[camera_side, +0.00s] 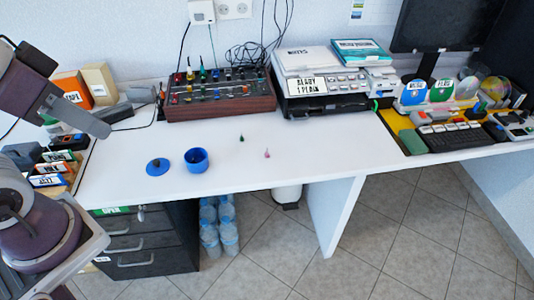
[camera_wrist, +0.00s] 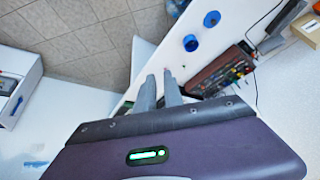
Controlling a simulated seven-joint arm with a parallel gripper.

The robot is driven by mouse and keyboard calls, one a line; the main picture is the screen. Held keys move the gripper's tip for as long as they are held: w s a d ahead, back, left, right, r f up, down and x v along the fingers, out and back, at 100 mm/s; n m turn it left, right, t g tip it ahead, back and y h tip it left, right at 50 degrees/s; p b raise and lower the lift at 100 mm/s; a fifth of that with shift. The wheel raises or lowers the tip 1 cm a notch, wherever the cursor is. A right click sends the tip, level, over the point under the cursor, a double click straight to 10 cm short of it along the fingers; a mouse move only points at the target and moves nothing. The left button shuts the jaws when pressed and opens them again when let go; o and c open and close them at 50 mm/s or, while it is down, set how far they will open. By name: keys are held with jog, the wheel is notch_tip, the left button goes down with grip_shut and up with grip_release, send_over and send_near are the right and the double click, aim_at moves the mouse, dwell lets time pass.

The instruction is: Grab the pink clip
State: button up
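The pink clip (camera_side: 266,153) is a small upright piece on the white table (camera_side: 330,150), near its front edge in the side view. A similar dark green clip (camera_side: 241,138) stands a little behind and left of it. My gripper (camera_wrist: 160,76) shows in the wrist view with its two grey fingers apart and nothing visible held between them. The fingers point toward the table from a distance. The pink clip is too small to make out surely near the fingertips there. In the side view parts of my arm are at the left edge, well away from the clip.
A blue cup (camera_side: 196,160) and a flat blue lid (camera_side: 158,167) are left of the clips. A brown control box (camera_side: 225,108) with knobs and a printer (camera_side: 325,95) stand behind. Card holders (camera_side: 55,170) are at the left. The tabletop around the clips is clear.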

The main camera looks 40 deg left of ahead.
jog(key=o, duration=0.6)
jog(key=shift+c, duration=0.2)
